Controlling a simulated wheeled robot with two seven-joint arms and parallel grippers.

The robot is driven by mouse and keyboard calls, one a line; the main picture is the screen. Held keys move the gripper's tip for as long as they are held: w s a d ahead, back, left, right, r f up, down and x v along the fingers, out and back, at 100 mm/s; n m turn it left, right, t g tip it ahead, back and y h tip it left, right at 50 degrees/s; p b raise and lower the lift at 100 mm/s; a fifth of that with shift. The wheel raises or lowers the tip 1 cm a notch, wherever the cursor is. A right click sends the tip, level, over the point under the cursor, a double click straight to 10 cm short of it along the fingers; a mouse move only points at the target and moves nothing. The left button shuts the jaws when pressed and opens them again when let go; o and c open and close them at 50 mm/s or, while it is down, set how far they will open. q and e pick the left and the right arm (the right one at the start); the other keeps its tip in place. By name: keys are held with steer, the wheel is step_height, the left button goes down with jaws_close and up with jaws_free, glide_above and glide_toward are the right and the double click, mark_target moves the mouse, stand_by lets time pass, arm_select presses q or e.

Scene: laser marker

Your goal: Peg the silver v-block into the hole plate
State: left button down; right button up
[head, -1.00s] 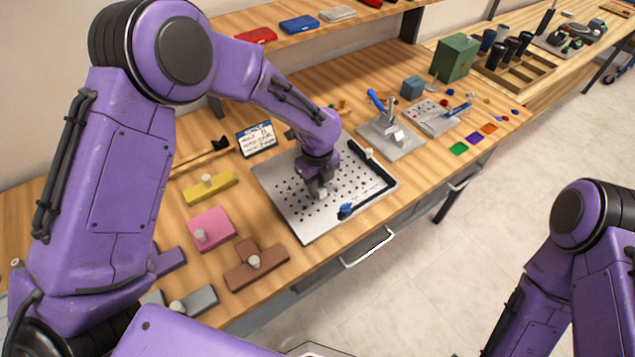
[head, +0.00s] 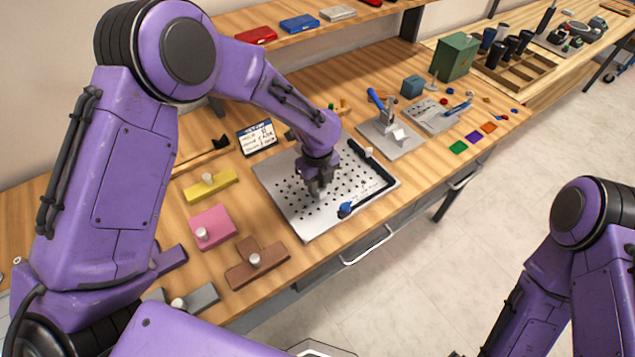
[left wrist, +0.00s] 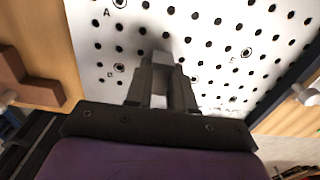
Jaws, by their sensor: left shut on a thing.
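The hole plate (head: 302,224) is a pale metal board with rows of dark holes, lying on the wooden bench. It also fills most of the left wrist view (left wrist: 205,42), where some holes are ringed and lettered A, B and E. I cannot tell whether the piece touches the plate or sits in holes. My right gripper is out of view.
Yellow (head: 220,183), pink (head: 212,226) and brown (head: 270,268) knobbed blocks lie to the left. A blue-handled clamp (head: 391,128) stands behind right; a label card (head: 257,137) is behind left.

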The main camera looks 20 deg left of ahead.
arm_select(q)
steer(key=shift+f, duration=0.4)
steer(key=c, duration=0.9)
jaws_free()
steer(key=shift+r, duration=0.1)
step_height(320, 180, up, 10)
steer(key=shift+r+b, duration=0.2)
steer(key=shift+b, duration=0.85)
